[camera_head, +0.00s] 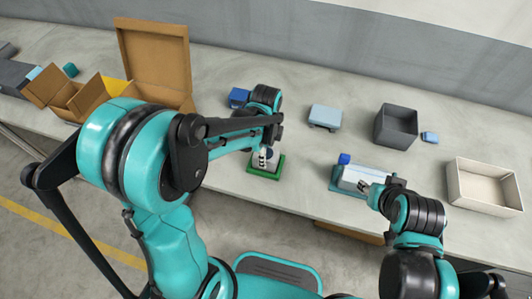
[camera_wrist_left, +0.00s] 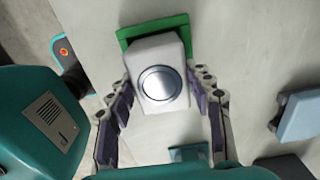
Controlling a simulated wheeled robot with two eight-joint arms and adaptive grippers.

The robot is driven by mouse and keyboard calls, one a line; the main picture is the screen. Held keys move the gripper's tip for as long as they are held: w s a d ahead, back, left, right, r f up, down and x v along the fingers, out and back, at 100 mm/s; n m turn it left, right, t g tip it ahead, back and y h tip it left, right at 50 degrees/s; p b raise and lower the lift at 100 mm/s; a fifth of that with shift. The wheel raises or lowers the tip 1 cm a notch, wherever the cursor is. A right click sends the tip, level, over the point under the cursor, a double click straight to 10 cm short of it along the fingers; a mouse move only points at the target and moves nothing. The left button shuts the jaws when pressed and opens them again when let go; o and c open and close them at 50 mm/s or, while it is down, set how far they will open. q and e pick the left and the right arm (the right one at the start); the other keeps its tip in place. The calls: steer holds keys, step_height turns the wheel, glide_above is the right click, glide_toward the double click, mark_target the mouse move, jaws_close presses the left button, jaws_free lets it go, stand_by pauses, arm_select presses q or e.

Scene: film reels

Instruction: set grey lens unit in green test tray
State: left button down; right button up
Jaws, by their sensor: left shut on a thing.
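The grey lens unit (camera_wrist_left: 146,47) is a pale block with a round silver lens facing the camera in the left wrist view. My left gripper (camera_wrist_left: 162,84) is shut on it, with a finger on either side. The green test tray (camera_wrist_left: 124,36) shows behind the unit's far end. In the head view the left gripper (camera_head: 264,156) is over the green tray (camera_head: 250,169), and the unit is partly hidden by it. I cannot tell whether the unit touches the tray floor. My right gripper (camera_head: 366,187) is beside a pale block in a teal tray; its jaws are too small to judge.
The teal tray (camera_head: 338,190) holds the pale block (camera_head: 352,175) with a blue part. Behind are a light-blue box (camera_head: 325,116), a dark grey bin (camera_head: 396,126) and a small blue block (camera_head: 430,137). A cream bin (camera_head: 484,186) stands right, an open cardboard box (camera_head: 155,60) left.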

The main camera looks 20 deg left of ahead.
arm_select(q)
steer(key=shift+f, duration=0.2)
steer(key=c, duration=0.6)
jaws_free()
steer(key=shift+c, duration=0.2)
steer(key=shift+r, duration=0.1)
steer(key=shift+r, duration=0.35)
step_height(320, 180, up, 12)
steer(key=f+p, duration=0.1)
steer(key=p, duration=0.3)
steer(key=s+a+r+n+t, duration=0.2)
steer(key=s+n, duration=0.3)
steer(key=n, duration=0.4)
steer(key=s+a+r+n+t, duration=0.2)
steer(key=s+n+t, duration=0.3)
steer(key=n, duration=0.4)
steer(key=shift+s+a+r, duration=0.15)
steer(key=shift+a+r, duration=0.05)
steer(key=shift+a, duration=0.15)
